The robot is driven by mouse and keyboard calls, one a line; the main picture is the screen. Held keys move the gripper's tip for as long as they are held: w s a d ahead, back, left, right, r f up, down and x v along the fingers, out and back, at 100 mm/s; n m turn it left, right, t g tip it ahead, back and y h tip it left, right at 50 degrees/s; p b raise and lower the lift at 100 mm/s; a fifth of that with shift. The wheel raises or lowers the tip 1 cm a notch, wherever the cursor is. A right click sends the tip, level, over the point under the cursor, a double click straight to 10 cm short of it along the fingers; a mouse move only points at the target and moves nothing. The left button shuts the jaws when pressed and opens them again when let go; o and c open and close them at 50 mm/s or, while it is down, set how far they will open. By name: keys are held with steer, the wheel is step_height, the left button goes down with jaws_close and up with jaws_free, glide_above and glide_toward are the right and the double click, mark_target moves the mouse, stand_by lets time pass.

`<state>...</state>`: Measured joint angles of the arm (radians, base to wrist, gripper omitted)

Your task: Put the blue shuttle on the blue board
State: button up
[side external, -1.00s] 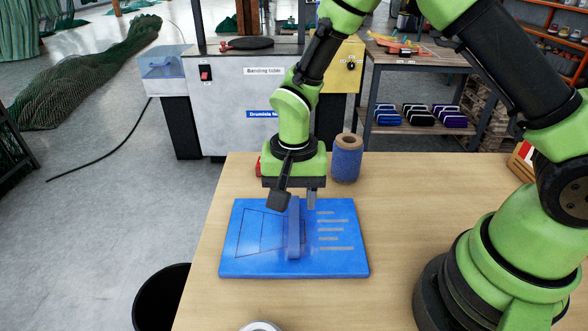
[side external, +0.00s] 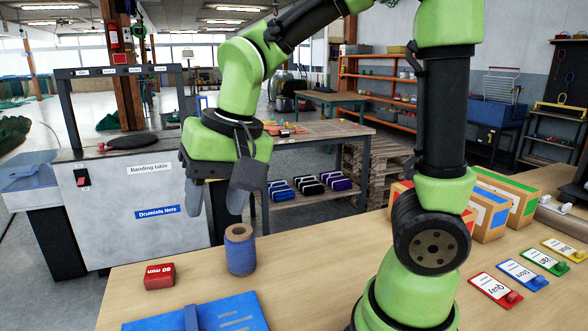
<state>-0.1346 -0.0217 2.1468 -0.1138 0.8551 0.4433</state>
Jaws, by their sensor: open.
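The blue board (side external: 240,309) lies on the table at the bottom of the picture, its near part cut off by the frame edge. The blue shuttle (side external: 191,317) rests on the board; only its far end shows. My gripper (side external: 217,205) is open and empty, well above the table and behind the board, apart from the shuttle. Its two dark fingers stand wide apart and point down.
A blue twine spool (side external: 240,251) stands upright behind the board, below my gripper. A red block marked 60 mm (side external: 159,275) lies to its left. Boxes with coloured labels (side external: 490,215) and coloured cards (side external: 520,273) are at the right.

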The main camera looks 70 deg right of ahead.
steer(key=s+d+r+n+t, duration=0.2)
steer(key=s+r+n+t, duration=0.1)
steer(key=s, duration=0.7)
steer(key=shift+s+r+t+y, duration=0.2)
steer(key=shift+r+t+y, duration=0.25)
steer(key=shift+r, duration=0.45)
